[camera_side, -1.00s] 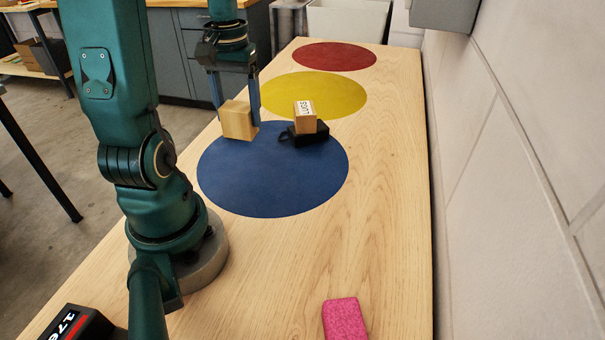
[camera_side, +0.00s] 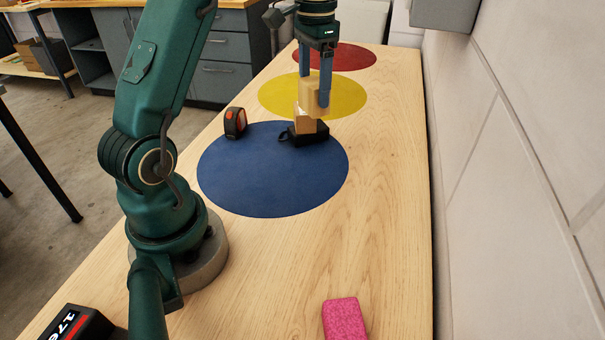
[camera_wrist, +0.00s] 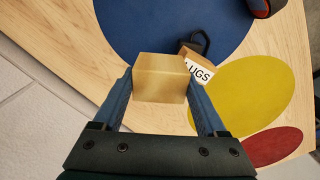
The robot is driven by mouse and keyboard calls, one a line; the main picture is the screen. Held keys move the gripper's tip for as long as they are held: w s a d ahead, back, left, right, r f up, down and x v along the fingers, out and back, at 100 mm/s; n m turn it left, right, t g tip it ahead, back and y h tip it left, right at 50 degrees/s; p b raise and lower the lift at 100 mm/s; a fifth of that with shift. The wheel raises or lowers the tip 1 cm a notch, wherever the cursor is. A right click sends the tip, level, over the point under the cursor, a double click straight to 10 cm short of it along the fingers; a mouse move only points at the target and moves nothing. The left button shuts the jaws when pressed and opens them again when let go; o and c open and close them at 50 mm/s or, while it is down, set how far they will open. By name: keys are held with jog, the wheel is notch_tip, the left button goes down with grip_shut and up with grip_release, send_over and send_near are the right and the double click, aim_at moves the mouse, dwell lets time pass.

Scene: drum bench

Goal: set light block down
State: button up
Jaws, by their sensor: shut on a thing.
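The light block (camera_side: 309,97) is a plain, pale wooden cube. My gripper (camera_side: 314,100) is shut on it, with a finger on each side. In the side view it overlaps the upper part of a second wooden block (camera_side: 304,127), which sits on a small black base (camera_side: 305,137). I cannot tell whether the two blocks touch. In the wrist view the light block (camera_wrist: 160,78) is between my fingers (camera_wrist: 160,88). The second block (camera_wrist: 197,68), with a label ending in "UGS", shows beyond it, partly hidden.
The black base stands at the edge of the blue disc (camera_side: 265,180). A yellow disc (camera_side: 275,97) and a red disc (camera_side: 350,58) lie behind. A black-and-orange item (camera_side: 235,123) stands left, a pink block (camera_side: 344,320) in front. The bench's right side is clear.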

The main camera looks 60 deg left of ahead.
jog(key=w+d+f, duration=0.2)
jog(key=d, duration=0.1)
jog(key=w+d+f, duration=0.2)
jog(key=d+f, duration=0.1)
jog(key=w+d+f, duration=0.2)
jog(key=d, duration=0.1)
jog(key=shift+w+d+f, duration=0.15)
jog(key=shift+w+d, duration=0.2)
jog(key=shift+d, duration=0.05)
jog(key=shift+f, duration=1.9)
jog(key=shift+f, duration=0.1)
jog(key=o, duration=1.3)
jog(key=shift+o, duration=0.2)
